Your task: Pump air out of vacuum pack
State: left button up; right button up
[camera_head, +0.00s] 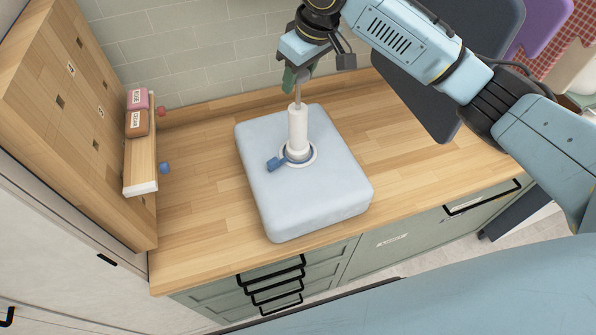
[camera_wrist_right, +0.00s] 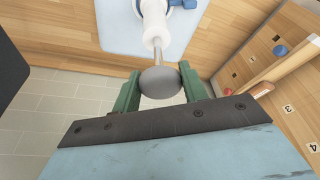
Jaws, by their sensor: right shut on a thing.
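The vacuum pack (camera_head: 330,190) is a pale blue, puffed, square pack lying flat on the wooden counter; part of it also shows in the right wrist view (camera_wrist_right: 115,28). A white pump (camera_head: 297,130) stands upright on its round valve, and a blue cap (camera_head: 275,164) sits beside the valve. My right gripper (camera_head: 295,80) is above the pump, shut on the pump handle (camera_wrist_right: 160,82), a grey round knob on a metal rod. The rod shows between the gripper and the white pump body. My left gripper is not in view.
A wooden shelf (camera_head: 140,165) at the left holds a pink block and a brown block, with coloured knobs beside it. A tiled wall (camera_head: 220,50) stands behind the counter (camera_head: 200,225). The counter is clear around the pack.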

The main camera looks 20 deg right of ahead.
aim_at(298, 109)
dwell(0.3)
jog(key=shift+f, duration=0.4)
dwell(1.6)
dwell(0.6)
jog(key=shift+f, duration=0.4)
dwell(1.7)
dwell(0.6)
jog(key=shift+f+b, duration=0.5)
jog(key=shift+f, duration=2.5)
jog(key=shift+r+p, duration=0.5)
jog(key=shift+r, duration=2.05)
